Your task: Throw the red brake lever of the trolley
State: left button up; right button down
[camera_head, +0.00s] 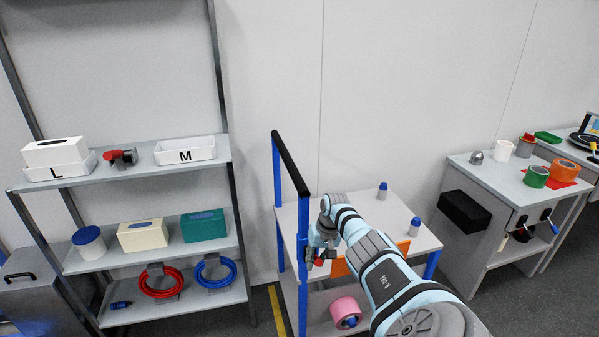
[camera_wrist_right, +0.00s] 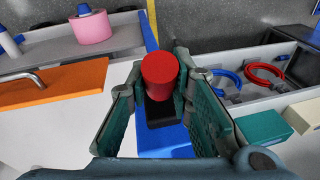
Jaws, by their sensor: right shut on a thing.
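The trolley (camera_head: 371,205) has a light grey top, blue posts and a black push bar (camera_head: 288,158). Its red brake lever (camera_head: 318,262) is mostly hidden behind my right gripper in the head view. In the right wrist view the lever's red round knob (camera_wrist_right: 160,78) sits between the two fingers, above a dark stem and a blue part of the trolley. My right gripper (camera_head: 316,256) is shut on the red knob at the trolley's left end. Its green-grey fingers (camera_wrist_right: 158,88) flank the knob on both sides. My left gripper is not in view.
A pink roll (camera_head: 345,309) lies on the lower shelf. A storage rack (camera_head: 119,184) stands left; a grey workbench (camera_head: 488,177) stands right.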

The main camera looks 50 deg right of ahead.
jog(key=shift+r, duration=0.1)
dwell(0.3)
jog(key=c, duration=1.4)
grip_release()
jog(key=v, duration=1.2)
jog(key=shift+w, duration=0.15)
